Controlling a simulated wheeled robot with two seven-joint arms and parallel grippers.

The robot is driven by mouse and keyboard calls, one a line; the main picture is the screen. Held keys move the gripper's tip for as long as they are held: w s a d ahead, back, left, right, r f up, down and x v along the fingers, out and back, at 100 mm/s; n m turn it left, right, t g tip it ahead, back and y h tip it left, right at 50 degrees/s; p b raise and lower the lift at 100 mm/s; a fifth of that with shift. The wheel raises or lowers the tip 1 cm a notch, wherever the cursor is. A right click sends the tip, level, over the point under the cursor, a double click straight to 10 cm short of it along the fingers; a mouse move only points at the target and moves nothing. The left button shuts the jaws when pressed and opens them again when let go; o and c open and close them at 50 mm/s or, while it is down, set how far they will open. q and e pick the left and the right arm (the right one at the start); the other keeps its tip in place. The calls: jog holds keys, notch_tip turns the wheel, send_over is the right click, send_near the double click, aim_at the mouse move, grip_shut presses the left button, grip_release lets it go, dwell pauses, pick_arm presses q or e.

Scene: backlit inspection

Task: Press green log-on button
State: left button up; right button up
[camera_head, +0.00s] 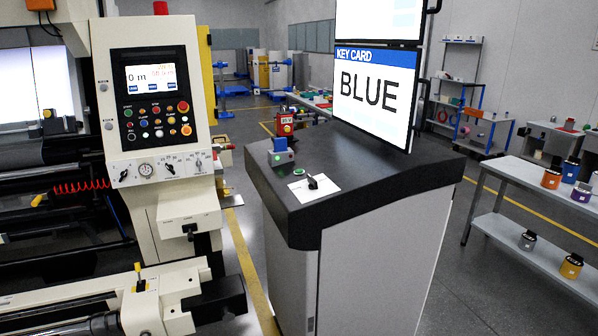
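A small round green button (299,172) sits on the dark top of the console (262,173), near its left edge. It looks like the log-on button, but I cannot read any label on it. The console's screen (372,88) stands upright behind it and reads "KEY CARD BLUE". A blue block on a grey base (280,152) stands just behind the button. A white plate with a black knob (314,186) lies in front of the button. Neither of my grippers shows in this view.
A cream machine with a control panel (153,93) full of coloured buttons stands close on the left. A grey table (528,180) with several coloured containers is at the right. Grey floor is clear between console and table.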

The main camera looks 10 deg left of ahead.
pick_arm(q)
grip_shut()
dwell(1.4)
